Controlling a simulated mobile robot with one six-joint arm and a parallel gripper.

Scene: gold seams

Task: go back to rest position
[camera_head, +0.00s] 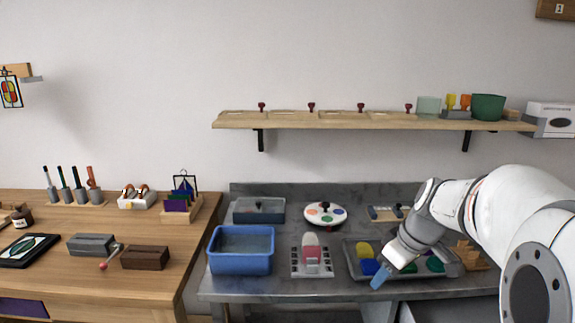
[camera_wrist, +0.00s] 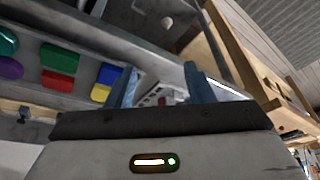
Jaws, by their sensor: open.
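My white arm reaches in from the right in the head view. My gripper (camera_head: 380,275) is over the left part of the grey tray (camera_head: 440,273), with its blue fingers pointing down and left. In the wrist view my gripper (camera_wrist: 165,85) shows two blue-grey fingers set apart, with nothing held between them. The tray holds several coloured pieces, among them a yellow piece (camera_head: 364,250) and a green piece (camera_head: 435,264). My arm hides part of the tray. In the wrist view a red piece (camera_wrist: 57,80) and a green piece (camera_wrist: 60,58) lie to the left of the fingers.
A blue bin (camera_head: 241,262) and a grid rack (camera_head: 312,270) with a pink and white item stand left of the tray. A round palette (camera_head: 325,214) is behind. A wall shelf (camera_head: 365,121) runs above the grey bench. A wooden table (camera_head: 140,220) is at left.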

